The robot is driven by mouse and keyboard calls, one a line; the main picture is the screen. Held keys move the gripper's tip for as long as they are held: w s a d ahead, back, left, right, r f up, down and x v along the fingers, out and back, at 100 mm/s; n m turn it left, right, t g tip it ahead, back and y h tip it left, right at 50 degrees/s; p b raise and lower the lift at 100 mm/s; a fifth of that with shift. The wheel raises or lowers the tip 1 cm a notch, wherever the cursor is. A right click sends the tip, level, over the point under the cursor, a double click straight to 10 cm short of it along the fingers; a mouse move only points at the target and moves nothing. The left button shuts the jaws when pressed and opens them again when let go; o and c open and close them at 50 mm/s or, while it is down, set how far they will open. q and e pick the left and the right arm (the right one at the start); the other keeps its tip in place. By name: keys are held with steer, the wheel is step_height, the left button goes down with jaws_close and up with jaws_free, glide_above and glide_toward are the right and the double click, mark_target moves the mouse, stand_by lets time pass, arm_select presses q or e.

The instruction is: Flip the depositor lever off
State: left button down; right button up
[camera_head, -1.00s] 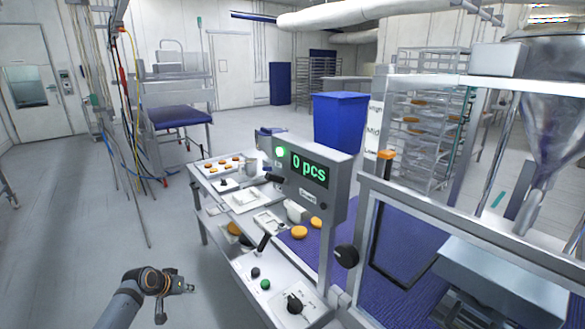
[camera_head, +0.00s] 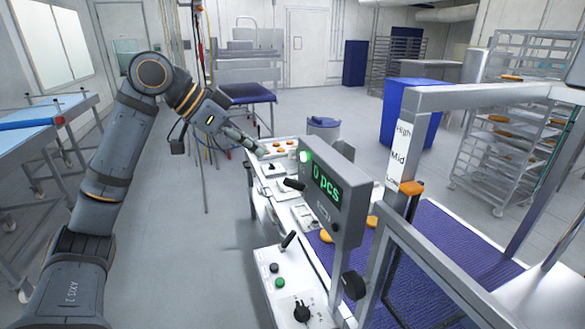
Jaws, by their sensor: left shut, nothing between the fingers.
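A black-handled lever (camera_head: 288,240) leans up and to the right on the white control panel (camera_head: 266,254) at the lower middle. A second black handle (camera_head: 294,184) sticks out beside the left edge of the grey display box. I cannot tell from any label which one is the depositor lever. My left gripper (camera_head: 261,152) is shut and empty. It appears near the far end of the white machine bench, well away from the lower lever and closer in the picture to the upper handle. My right gripper is out of view.
The display box (camera_head: 337,209) reads "0 pcs" beside a lit green lamp (camera_head: 305,156). The panel also has a green button (camera_head: 280,283) and a black knob (camera_head: 302,310). A purple belt (camera_head: 455,240) lies behind a grey frame on the right. Open floor lies left of the bench.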

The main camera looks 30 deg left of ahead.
mark_target(289, 179)
arm_select(q)
steer(key=p+x, duration=0.3)
steer(key=x, duration=0.6)
steer(key=shift+w+d, duration=0.1)
steer(key=shift+w, duration=0.05)
steer(key=shift+w+d+f, duration=0.25)
steer(key=shift+f, duration=0.1)
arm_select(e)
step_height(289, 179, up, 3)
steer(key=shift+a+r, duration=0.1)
arm_select(q)
steer(key=shift+f, duration=0.1)
